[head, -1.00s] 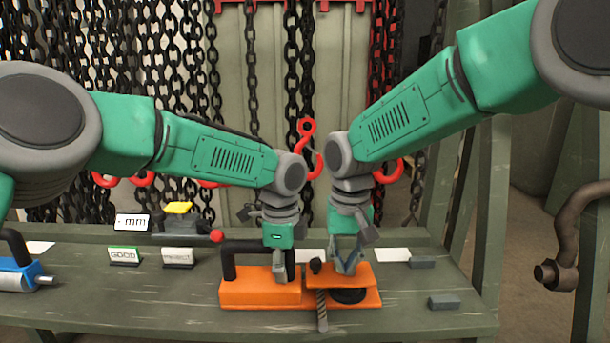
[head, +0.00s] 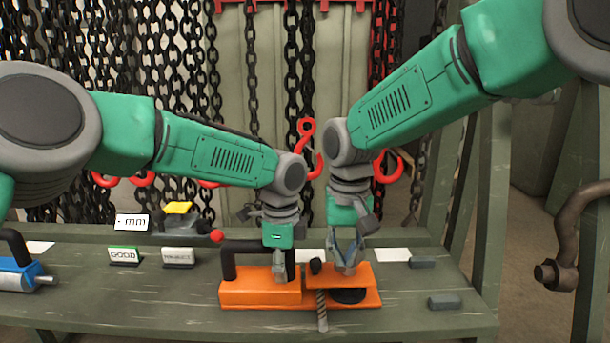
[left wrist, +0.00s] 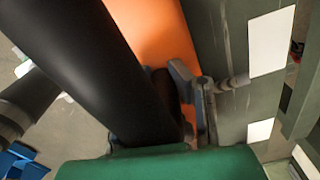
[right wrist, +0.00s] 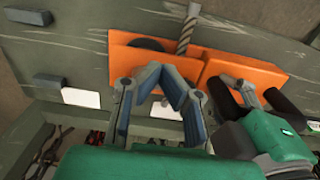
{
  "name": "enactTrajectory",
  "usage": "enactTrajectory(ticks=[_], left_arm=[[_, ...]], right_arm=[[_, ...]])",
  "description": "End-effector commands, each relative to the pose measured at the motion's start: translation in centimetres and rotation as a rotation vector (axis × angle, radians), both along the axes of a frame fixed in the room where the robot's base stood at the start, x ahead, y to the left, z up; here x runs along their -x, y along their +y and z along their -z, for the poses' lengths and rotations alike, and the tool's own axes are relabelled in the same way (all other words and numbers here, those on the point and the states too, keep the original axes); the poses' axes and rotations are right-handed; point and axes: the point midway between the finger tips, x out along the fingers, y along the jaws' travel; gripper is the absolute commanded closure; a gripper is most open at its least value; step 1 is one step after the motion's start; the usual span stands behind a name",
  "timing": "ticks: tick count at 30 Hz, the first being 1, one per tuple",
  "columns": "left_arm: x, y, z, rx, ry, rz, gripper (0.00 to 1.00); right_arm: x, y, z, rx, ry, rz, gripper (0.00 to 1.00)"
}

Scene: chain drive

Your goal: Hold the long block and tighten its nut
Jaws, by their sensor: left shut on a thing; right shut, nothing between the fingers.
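An orange block (head: 258,293) with an arched black handle (head: 229,262) lies on the bench. The handle fills much of the left wrist view (left wrist: 95,60). My left gripper (head: 280,279) is shut on the handle near its right leg. A second orange piece (head: 368,298) adjoins it on the right, with a black disc (head: 348,296), a dark knob (head: 315,266) and a twisted metal rod (head: 322,312). My right gripper (head: 349,271) is shut and empty, its tips just above this piece, also in the right wrist view (right wrist: 160,72). I cannot make out a nut.
Small grey blocks (head: 445,302) and white cards (head: 392,255) lie to the right. GOOD (head: 124,256) and second (head: 178,258) label stands, a device with a yellow top (head: 178,208) and a blue tool (head: 20,275) are left. Chains (head: 250,90) hang behind.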

Motion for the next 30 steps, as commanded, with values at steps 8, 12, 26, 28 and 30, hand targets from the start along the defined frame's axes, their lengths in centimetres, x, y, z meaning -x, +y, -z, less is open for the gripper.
enactTrajectory(ticks=[8,12,26,28,30], left_arm=[[-0.1,0.0,-0.3,0.003,-0.004,-0.001,1.0],[-0.1,0.0,-0.2,0.003,-0.004,-0.001,1.0],[-0.1,0.0,-0.3,0.003,-0.004,-0.001,1.0],[-0.1,0.0,-0.3,0.003,-0.004,-0.001,1.0],[-0.1,0.0,-0.3,0.003,-0.005,-0.001,1.0]], right_arm=[[-0.1,0.0,-3.3,-0.001,-0.003,0.001,1.0],[0.0,0.0,-3.8,0.0,0.0,0.0,1.0],[0.2,-2.9,-4.6,-0.005,0.002,0.004,1.0],[0.3,-3.7,-4.7,-0.004,0.001,0.003,1.0],[0.3,-4.0,-4.6,-0.002,0.0,0.001,1.0]])
